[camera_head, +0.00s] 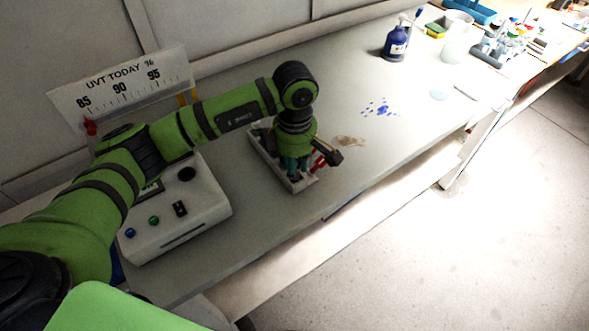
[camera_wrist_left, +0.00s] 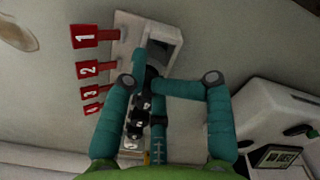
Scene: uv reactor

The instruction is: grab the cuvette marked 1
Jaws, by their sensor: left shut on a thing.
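A narrow white rack (camera_wrist_left: 127,22) stands on the bench in the left wrist view, with red flags numbered 1 (camera_wrist_left: 87,35), 2, 3 and 4 along its left side. Dark-topped cuvettes (camera_wrist_left: 135,130) stand in a row in it. My left gripper (camera_wrist_left: 150,75) has its teal fingers shut at the flag 1 end of the row, around the farthest dark top, apparently the cuvette marked 1. The fingers hide most of it. In the head view my left gripper (camera_head: 294,163) points down into the rack (camera_head: 260,150). My right gripper is not in view.
A white device (camera_head: 205,205) with buttons stands left of the rack, below a UVT scale sign (camera_head: 120,85). Blue spots (camera_head: 380,107) and a brown stain mark the bench. A blue bottle (camera_head: 395,44) and labware stand farther back. The middle of the bench is clear.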

